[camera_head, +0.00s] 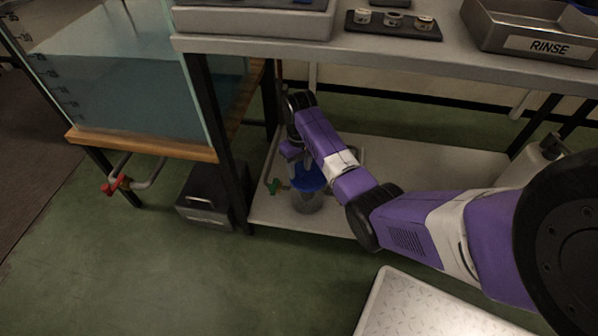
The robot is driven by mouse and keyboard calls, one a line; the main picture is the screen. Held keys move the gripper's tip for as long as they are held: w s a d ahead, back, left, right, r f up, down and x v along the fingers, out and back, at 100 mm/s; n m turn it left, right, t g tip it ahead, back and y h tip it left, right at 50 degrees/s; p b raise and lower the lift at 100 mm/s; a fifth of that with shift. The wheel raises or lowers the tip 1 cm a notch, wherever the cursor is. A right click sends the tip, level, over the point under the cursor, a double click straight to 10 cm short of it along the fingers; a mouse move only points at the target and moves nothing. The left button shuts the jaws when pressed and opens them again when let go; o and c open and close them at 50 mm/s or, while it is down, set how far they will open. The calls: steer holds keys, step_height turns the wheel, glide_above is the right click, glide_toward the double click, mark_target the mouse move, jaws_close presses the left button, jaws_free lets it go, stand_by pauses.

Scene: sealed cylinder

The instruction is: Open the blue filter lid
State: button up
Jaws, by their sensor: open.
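The blue filter lid (308,180) sits on top of a clear, greyish canister (307,203) on the low shelf under the bench. My purple arm reaches in from the right and hides part of the lid. My gripper (294,158) is above the lid at its upper left, with its fingers pointing down. It is open. The fingertips are small and partly hidden, so I cannot tell whether they touch the lid.
The low shelf (400,165) is bare right of the canister. A green valve handle (274,186) is close left of the canister. Bench legs, a dark metal box (205,200), a water tank (120,75) and a red valve (115,184) are further left. A RINSE tray (535,32) is on the bench above.

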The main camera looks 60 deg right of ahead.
steer(key=shift+f, duration=0.25)
jaws_close()
stand_by(1.4)
